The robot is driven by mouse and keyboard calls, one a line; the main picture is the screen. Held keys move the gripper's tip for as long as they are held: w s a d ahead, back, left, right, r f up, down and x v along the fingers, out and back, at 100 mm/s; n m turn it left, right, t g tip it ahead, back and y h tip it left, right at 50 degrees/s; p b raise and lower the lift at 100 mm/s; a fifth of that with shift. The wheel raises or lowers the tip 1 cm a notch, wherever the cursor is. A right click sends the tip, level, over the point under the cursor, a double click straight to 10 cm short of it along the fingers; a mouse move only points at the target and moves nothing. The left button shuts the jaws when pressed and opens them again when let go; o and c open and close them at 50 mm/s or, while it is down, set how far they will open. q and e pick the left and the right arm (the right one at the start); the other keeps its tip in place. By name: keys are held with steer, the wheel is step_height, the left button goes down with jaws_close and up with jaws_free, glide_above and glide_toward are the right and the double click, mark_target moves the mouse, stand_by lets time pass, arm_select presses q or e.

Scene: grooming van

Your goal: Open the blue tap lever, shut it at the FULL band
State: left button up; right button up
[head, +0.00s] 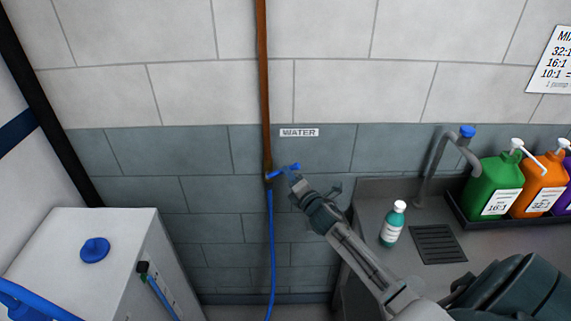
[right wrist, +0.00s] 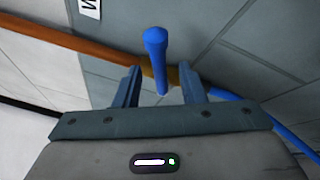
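The blue tap lever (head: 285,170) sits on a brass tap on the wall, low on the brown pipe, and points right. In the right wrist view the lever (right wrist: 156,48) runs between my two fingers in the picture, apart from both. My right gripper (head: 296,182) is just in front of the lever's right end; in the right wrist view the gripper (right wrist: 160,70) is open with nothing held. A white tank (head: 75,235) stands at left with a blue cap and a gauge-like strip on its side. I cannot make out a FULL band. My left gripper is not in view.
A blue hose (head: 271,245) hangs from the tap. A WATER label (head: 299,132) is above right. At right, a counter holds a teal bottle (head: 393,224), a grey faucet (head: 432,165) and pump jugs (head: 492,186). Wall around the lever is clear.

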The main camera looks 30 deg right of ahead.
steer(key=w+p, duration=0.1)
steer(key=w, duration=0.2)
steer(key=shift+w+d+r, duration=0.1)
steer(key=shift+w+d, duration=0.05)
steer(key=shift+w, duration=0.25)
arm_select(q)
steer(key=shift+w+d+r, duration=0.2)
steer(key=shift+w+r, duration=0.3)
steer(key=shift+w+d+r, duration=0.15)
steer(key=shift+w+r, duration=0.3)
arm_select(e)
jaws_close()
